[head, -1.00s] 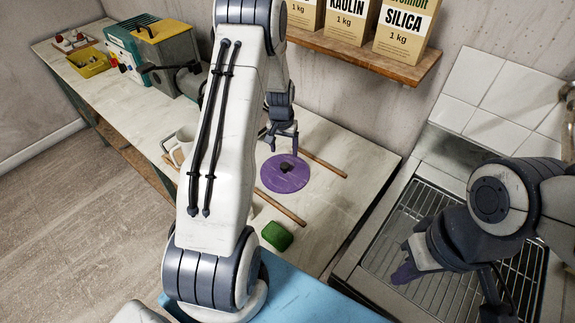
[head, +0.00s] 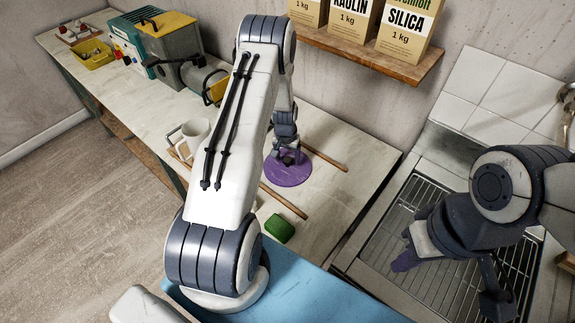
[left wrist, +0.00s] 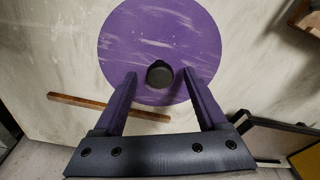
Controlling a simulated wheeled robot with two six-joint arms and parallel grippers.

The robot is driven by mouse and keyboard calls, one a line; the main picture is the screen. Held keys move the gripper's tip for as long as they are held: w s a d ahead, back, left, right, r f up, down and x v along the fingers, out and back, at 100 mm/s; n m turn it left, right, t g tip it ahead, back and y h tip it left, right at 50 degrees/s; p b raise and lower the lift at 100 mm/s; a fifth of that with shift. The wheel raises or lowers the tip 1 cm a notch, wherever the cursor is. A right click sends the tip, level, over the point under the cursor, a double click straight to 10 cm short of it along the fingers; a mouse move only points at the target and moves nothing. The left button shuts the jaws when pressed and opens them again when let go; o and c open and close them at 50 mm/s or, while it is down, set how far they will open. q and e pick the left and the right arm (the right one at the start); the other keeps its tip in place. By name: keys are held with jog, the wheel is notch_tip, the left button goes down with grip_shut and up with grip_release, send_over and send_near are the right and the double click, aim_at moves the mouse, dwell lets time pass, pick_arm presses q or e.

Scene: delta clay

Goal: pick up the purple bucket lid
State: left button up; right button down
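The purple bucket lid (head: 288,172) is a flat round disc lying on the worktop, with a dark round knob in its middle. In the left wrist view the lid (left wrist: 150,45) fills the top, and the knob (left wrist: 160,74) sits between my left fingertips. My left gripper (left wrist: 161,78) is open, with a gap on each side of the knob. In the head view my left gripper (head: 289,158) is over the lid and hides part of it. My right gripper (head: 400,260) is over the metal sink grid at right; whether it is open does not show.
Wooden sticks (head: 283,200) lie on either side of the lid. A shelf (head: 385,58) with bags runs along the wall behind. A blue surface (head: 300,290) is nearest.

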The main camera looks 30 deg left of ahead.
pick_arm(q)
grip_shut()
jog(key=shift+r, duration=0.1)
